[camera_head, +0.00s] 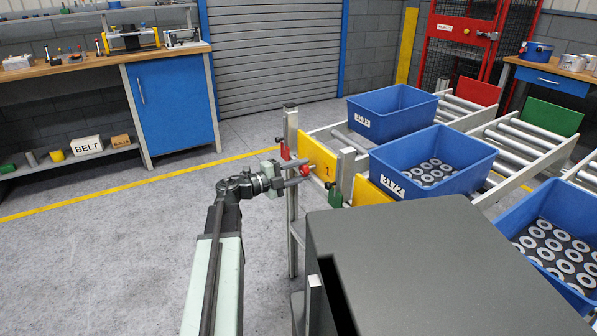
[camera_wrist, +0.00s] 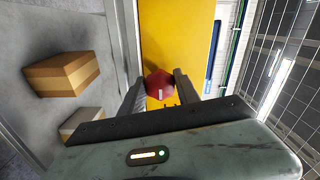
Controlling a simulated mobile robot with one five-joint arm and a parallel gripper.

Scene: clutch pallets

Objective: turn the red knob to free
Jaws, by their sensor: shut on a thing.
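The red knob (camera_wrist: 160,83) sits on a yellow plate (camera_wrist: 178,35) in the wrist view, with a short pale mark on its face. My gripper (camera_wrist: 159,88) has one finger on each side of the knob and is shut on it. In the head view, my gripper (camera_head: 297,168) reaches the yellow plate (camera_head: 322,159) marked 1 at the end of a roller lane. The red knob (camera_head: 305,170) shows only as a small patch at the fingertips there. Its pointing direction against any label cannot be read.
A red lever (camera_head: 285,150) and a green lever (camera_head: 334,195) are on posts beside the lanes. Blue crates (camera_head: 392,112) stand on the rollers, some holding grey rings. A dark grey box surface (camera_head: 420,265) fills the front right. The floor (camera_head: 120,250) at left is clear.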

